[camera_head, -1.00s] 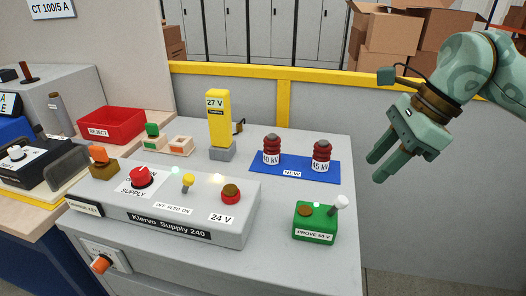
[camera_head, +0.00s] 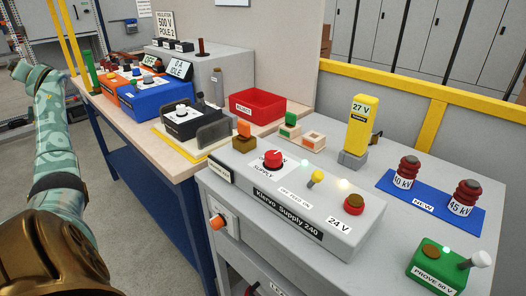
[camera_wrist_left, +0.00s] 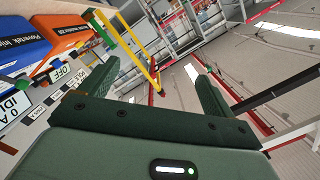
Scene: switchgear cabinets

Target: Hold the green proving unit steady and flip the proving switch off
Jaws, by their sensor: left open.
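In the head view my left arm is at the far left, well away from the proving unit. My right gripper is out of view.
The Klervo Supply 240 box (camera_head: 290,211) stands left of the unit. A red bin (camera_head: 257,107) and a wooden bench with devices are further left.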

